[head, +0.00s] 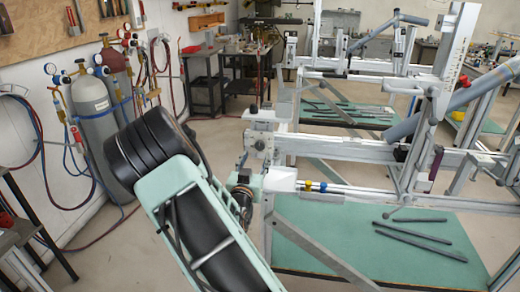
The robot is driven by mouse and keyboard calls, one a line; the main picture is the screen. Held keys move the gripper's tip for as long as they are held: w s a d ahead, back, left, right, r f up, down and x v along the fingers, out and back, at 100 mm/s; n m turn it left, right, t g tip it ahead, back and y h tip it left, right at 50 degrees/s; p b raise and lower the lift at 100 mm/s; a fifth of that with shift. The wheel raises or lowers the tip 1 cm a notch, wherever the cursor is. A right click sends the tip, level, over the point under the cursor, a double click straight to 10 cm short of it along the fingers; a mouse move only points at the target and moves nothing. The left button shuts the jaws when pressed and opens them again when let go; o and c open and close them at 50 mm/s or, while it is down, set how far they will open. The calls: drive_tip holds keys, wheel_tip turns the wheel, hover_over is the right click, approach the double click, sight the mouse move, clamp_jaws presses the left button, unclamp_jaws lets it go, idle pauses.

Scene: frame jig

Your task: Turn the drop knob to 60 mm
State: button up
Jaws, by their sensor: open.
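The frame jig (350,150) stands to the right of my arm in the head view. Its upright column (455,50) carries a scale with small red marks. A small dark round fitting (260,144) sits at the left end of the jig's beam. I cannot tell whether this is the drop knob, and no drop reading is legible. My gripper (241,200) seems to show only in part, dark against the jig's left end and partly behind my arm. It is open, with nothing seen in it. Its fingertips are not clear, and I cannot tell whether it touches the jig.
A green board (355,240) under the jig holds several dark tubes (420,240). Gas cylinders (92,105) with hoses stand by the left wall. A dark bench (228,65) stands at the back. Bare floor (120,255) shows left of my arm.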

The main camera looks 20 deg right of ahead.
sight(259, 148)
drive_tip(key=x, duration=0.6)
drive_tip(key=c, duration=1.1)
drive_tip(key=shift+c, duration=0.3)
